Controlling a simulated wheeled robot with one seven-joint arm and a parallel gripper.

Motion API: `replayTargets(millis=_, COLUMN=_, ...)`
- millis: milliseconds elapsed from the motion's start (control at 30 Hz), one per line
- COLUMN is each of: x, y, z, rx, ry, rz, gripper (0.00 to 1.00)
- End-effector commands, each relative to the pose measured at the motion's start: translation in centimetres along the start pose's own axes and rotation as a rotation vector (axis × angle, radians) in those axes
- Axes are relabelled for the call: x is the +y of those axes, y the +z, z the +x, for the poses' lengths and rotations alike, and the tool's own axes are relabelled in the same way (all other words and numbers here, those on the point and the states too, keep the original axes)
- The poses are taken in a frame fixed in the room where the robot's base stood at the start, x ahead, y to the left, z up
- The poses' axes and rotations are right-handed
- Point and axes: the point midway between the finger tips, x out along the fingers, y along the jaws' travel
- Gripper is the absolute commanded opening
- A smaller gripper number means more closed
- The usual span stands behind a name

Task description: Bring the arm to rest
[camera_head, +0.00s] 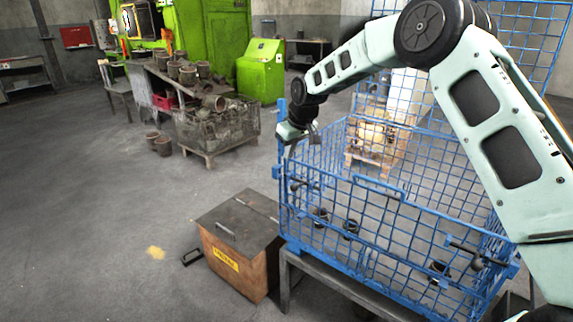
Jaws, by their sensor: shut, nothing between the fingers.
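My arm reaches in from the right edge, arches over the blue wire crate and bends down at its far end. My gripper (289,152) hangs at the left end of the arm, over the left rear corner of the blue wire crate (372,180). The gripper is small in the picture and points down. Its fingers look closed, with nothing seen between them. I cannot tell whether it touches the crate's wires.
Several dark round parts (320,216) lie in the crate, which stands on a metal stand (285,285). A lidded box (235,262) stands left of it. A green machine (262,70) and a table with metal parts (160,75) are behind.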

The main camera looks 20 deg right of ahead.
Motion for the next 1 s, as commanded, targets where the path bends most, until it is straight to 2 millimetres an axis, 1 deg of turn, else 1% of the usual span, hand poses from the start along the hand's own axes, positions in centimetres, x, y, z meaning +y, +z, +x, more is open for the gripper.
replayTargets(millis=100, x=0.0, y=0.0, z=-0.8, rx=0.000, ry=0.000, rz=-0.001, gripper=0.00)
replayTargets(millis=200, x=-0.1, y=0.0, z=-1.1, rx=0.000, ry=-0.001, rz=-0.001, gripper=0.00)
replayTargets(millis=633, x=-0.1, y=0.0, z=-1.1, rx=0.000, ry=-0.001, rz=-0.001, gripper=0.00)
replayTargets(millis=667, x=-0.4, y=0.0, z=-1.3, rx=-0.001, ry=-0.003, rz=-0.004, gripper=0.00)
replayTargets(millis=767, x=-2.9, y=0.5, z=-2.3, rx=-0.010, ry=-0.020, rz=-0.020, gripper=0.00)
replayTargets(millis=867, x=-7.6, y=2.1, z=-4.4, rx=-0.034, ry=-0.050, rz=-0.053, gripper=0.00)
replayTargets(millis=900, x=-9.9, y=3.2, z=-5.4, rx=-0.048, ry=-0.064, rz=-0.066, gripper=0.00)
replayTargets(millis=967, x=-13.4, y=5.2, z=-7.1, rx=-0.072, ry=-0.083, rz=-0.091, gripper=0.00)
replayTargets(millis=1000, x=-15.7, y=6.9, z=-8.2, rx=-0.089, ry=-0.095, rz=-0.105, gripper=0.00)
